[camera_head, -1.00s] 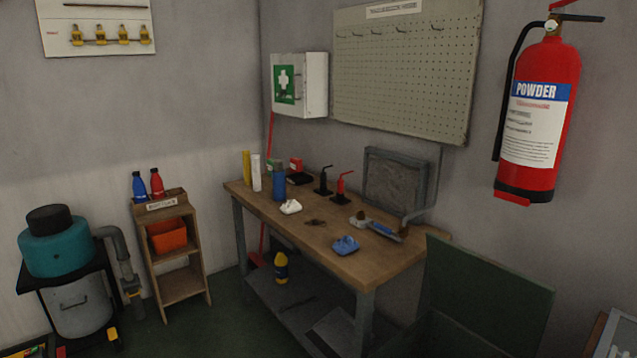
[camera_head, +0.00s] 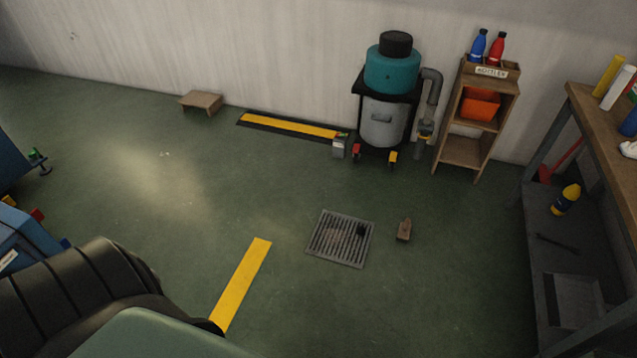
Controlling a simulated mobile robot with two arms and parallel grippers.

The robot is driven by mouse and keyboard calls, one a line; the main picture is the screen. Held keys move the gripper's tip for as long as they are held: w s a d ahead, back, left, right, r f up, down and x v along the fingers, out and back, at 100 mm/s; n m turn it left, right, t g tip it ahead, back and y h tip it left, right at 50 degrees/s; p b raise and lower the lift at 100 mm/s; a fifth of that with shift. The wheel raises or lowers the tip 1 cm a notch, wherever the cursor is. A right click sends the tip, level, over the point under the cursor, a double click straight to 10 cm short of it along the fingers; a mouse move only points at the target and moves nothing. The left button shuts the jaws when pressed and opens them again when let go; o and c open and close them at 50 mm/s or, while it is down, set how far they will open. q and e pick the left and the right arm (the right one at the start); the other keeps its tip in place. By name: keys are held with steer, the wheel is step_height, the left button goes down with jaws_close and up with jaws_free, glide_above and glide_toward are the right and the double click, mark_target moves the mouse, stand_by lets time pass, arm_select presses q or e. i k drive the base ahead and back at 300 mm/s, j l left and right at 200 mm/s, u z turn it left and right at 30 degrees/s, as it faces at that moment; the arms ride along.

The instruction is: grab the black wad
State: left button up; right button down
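A small black clump (camera_head: 361,230), likely the black wad, lies at the right part of the metal floor grate (camera_head: 328,249). It is too small to make out its shape. A brownish patch also shows on the grate. Neither of my grippers is in view.
A small brown block (camera_head: 404,230) stands on the floor right of the grate. A teal-topped vacuum (camera_head: 391,72), a wooden shelf (camera_head: 462,152) and a workbench (camera_head: 600,130) stand behind and right. A yellow floor strip (camera_head: 241,285) lies left. The green floor around the grate is mostly clear.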

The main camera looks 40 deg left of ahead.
mark_target(360, 231)
steer(key=u, duration=0.8)
steer(key=i+u, duration=0.1)
steer(key=i, duration=0.65)
steer(key=i+l+u, duration=0.15)
steer(key=i, duration=0.6)
